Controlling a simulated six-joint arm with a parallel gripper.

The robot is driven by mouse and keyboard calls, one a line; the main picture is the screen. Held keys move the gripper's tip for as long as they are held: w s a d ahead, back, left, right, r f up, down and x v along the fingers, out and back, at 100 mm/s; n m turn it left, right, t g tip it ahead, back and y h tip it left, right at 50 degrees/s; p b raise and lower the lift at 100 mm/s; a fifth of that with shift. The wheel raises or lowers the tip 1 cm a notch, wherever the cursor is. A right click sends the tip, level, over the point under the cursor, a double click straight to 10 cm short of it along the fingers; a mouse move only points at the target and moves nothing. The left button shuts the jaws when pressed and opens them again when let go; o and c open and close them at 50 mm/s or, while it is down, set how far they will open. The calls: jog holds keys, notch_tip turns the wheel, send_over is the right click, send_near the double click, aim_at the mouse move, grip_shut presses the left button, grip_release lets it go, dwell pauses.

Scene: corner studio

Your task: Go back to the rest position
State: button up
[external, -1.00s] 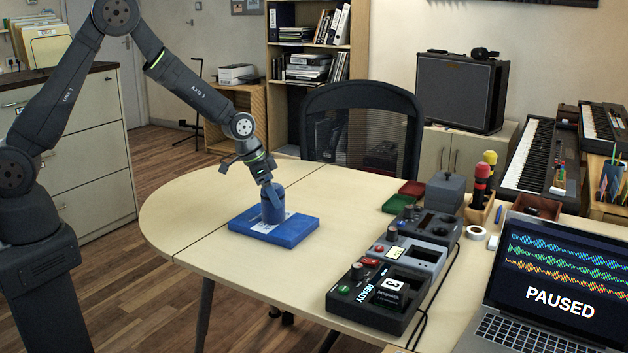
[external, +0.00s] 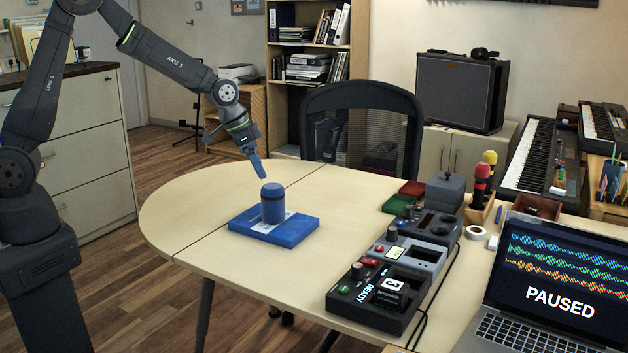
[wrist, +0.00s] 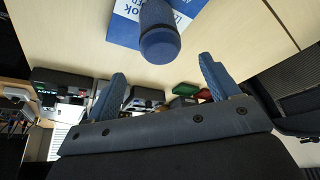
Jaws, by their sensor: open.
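My gripper (external: 258,170) is in the air above and a little behind the blue cylinder, apart from it. In the wrist view its two blue fingers (wrist: 162,82) are spread wide with nothing between them. The blue cylinder (external: 272,204) stands upright on a blue book (external: 244,222) on the table. The wrist view also shows the cylinder (wrist: 158,40) just beyond the fingertips, with the book (wrist: 122,30) under it.
The table (external: 200,200) is clear around the book. Several control boxes (external: 375,290) and a laptop (external: 550,275) stand to the right. A black chair (external: 365,130) stands behind the table. Red and green trays (external: 398,203) lie near its back edge.

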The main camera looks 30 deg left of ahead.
aim_at(271, 186)
jog(key=shift+f, duration=0.1)
jog(key=x, duration=1.2)
jog(key=shift+r, duration=1.15)
notch_tip(271, 186, down, 2)
jog(key=shift+f, duration=0.1)
jog(key=v, duration=1.2)
